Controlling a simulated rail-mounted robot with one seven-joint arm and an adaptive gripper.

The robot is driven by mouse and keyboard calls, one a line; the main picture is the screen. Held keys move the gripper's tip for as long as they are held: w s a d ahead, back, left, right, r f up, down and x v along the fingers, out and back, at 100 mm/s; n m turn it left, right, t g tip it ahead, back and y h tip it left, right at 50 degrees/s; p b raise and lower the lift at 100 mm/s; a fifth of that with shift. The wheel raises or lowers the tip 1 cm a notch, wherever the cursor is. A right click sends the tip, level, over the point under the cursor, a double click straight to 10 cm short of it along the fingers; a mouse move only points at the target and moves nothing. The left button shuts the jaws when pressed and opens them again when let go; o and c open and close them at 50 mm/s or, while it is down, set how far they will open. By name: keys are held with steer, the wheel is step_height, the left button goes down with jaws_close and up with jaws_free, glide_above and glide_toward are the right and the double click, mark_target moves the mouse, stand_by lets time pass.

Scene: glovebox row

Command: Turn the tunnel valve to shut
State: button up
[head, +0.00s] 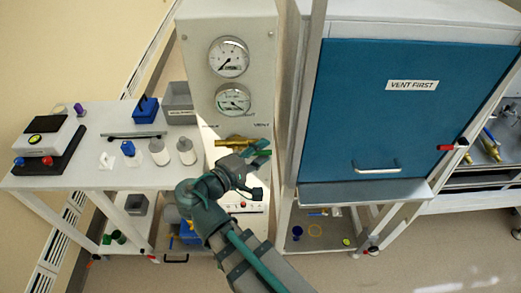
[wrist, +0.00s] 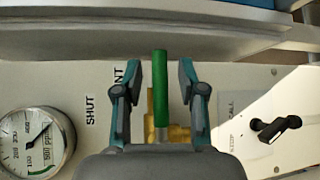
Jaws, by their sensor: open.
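The tunnel valve has a brass body (head: 228,143) on the pale panel below two gauges. In the wrist view its green handle (wrist: 160,80) stands between the two fingers of my gripper (wrist: 160,66), with the brass fitting (wrist: 152,108) partly hidden behind my gripper. The fingers are open, with a visible gap on each side of the handle. The label SHUT (wrist: 90,110) and a partly covered label ending in NT (wrist: 125,75) are beside it. In the head view my gripper (head: 262,154) is at the valve and hides part of it.
A gauge (head: 228,57) sits above a second gauge (head: 233,100) on the panel. The blue VENT FIRST door (head: 412,120) is to the right. A white bench (head: 85,180) with bottles and bins is at left. In the wrist view a black lever (wrist: 278,129) is at right.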

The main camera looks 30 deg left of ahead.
jaws_close()
stand_by(0.3)
steer(key=shift+a, duration=0.2)
